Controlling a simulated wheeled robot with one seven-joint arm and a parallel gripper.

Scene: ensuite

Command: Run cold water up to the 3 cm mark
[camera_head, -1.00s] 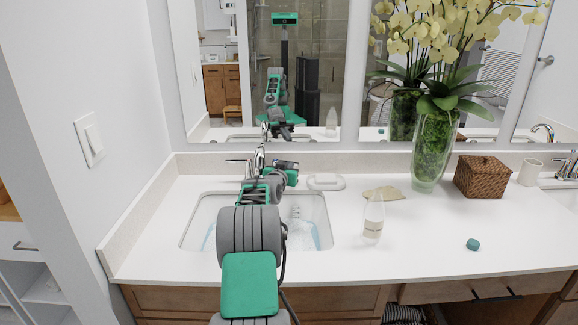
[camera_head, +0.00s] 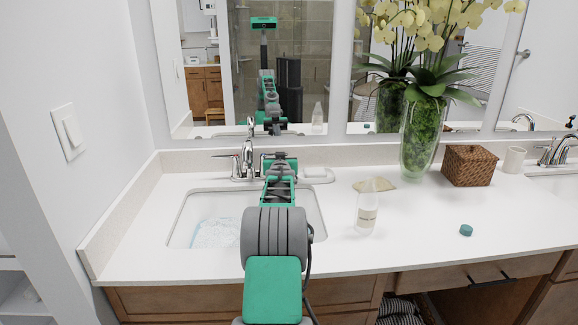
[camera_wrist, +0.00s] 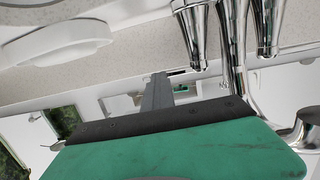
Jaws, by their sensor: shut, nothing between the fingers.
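The white sink basin (camera_head: 185,222) is set in the counter at left, with a pale bluish rippled patch of water (camera_head: 216,233) showing on its bottom. My arm covers much of its right side, and no depth mark is readable. The chrome faucet (camera_head: 247,155) stands behind the basin. I cannot make out a stream from its spout. My gripper (camera_head: 279,158) is shut and empty, just right of the faucet by its right handle. In the wrist view, my gripper (camera_wrist: 157,92) points past the chrome faucet (camera_wrist: 232,45); I cannot tell whether it touches a handle.
A white soap dish (camera_head: 317,175) lies right of my gripper. A clear bottle (camera_head: 367,208), a beige flat item (camera_head: 374,185), a teal cap (camera_head: 466,230), a glass orchid vase (camera_head: 421,140) and a wicker box (camera_head: 469,166) stand farther right. A mirror (camera_head: 290,60) backs the counter.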

